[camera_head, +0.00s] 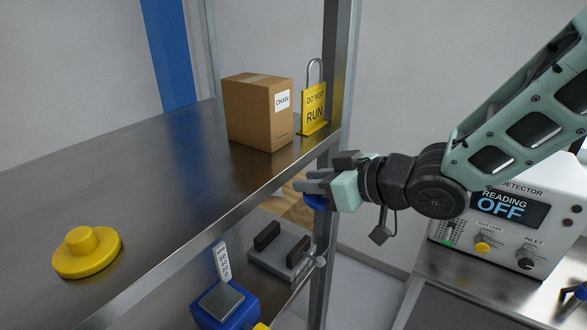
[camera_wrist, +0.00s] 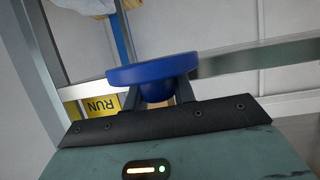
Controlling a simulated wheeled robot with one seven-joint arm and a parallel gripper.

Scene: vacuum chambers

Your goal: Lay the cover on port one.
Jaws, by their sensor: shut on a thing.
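My gripper (camera_head: 312,187) is shut on a blue cover, a round disc with a narrower stem, which fills the middle of the wrist view (camera_wrist: 153,70). In the head view only a small part of the blue cover (camera_head: 317,202) shows below the fingers. The gripper holds it in the air beside the metal shelf post, right of the upper shelf's edge. A yellow cover (camera_head: 87,252) with a round knob lies on the upper shelf at the left. I cannot make out a port marked one in either view.
A cardboard box (camera_head: 259,112) labelled CHAIN and a yellow lock-shaped sign (camera_head: 314,108) stand on the upper shelf (camera_head: 150,180). A grey device (camera_head: 280,252) and a blue box (camera_head: 226,304) sit below. The detector (camera_head: 508,215), reading OFF, stands at right. The shelf's middle is clear.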

